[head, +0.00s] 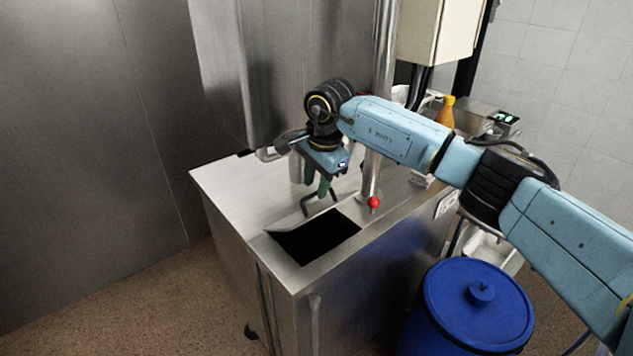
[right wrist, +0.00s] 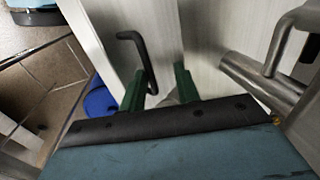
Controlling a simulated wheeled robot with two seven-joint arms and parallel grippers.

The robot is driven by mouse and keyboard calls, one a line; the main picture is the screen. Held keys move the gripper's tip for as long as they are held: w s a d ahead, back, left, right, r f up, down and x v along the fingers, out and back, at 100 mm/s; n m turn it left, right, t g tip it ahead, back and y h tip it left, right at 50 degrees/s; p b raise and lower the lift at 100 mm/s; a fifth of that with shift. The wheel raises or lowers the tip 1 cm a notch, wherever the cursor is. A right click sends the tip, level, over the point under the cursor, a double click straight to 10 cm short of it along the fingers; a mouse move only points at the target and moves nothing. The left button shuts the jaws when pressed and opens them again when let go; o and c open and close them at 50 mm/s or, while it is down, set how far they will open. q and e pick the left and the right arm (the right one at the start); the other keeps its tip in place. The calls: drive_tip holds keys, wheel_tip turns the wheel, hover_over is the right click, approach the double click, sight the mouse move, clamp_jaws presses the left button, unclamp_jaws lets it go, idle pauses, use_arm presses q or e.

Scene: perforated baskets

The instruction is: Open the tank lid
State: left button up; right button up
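The steel tank (head: 375,267) has a dark rectangular opening (head: 315,238) in its top. A dark bent handle (head: 306,203) stands just behind the opening; it also shows in the right wrist view (right wrist: 133,40). The metal lid panel by this handle looks raised or shifted back from the opening, but I cannot tell its exact tilt. My right gripper (head: 318,188) points down close to the handle. Its green fingers (right wrist: 160,90) are apart, with the handle's lower end near the left finger in the wrist view. I see no firm grip on it. My left gripper is not in view.
A vertical steel pipe (head: 371,170) with a red knob (head: 373,202) rises right of the opening. A blue lidded barrel (head: 470,325) stands at the front right. An orange bottle (head: 446,112) stands behind my right arm. Steel walls close off the back and left.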

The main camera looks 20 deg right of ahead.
wheel_tip(320, 180, up, 13)
drive_tip(key=s, duration=0.2)
drive_tip(key=shift+s+d+b, duration=0.25)
drive_tip(key=shift+d+b, duration=0.05)
drive_tip(key=shift+d, duration=0.15)
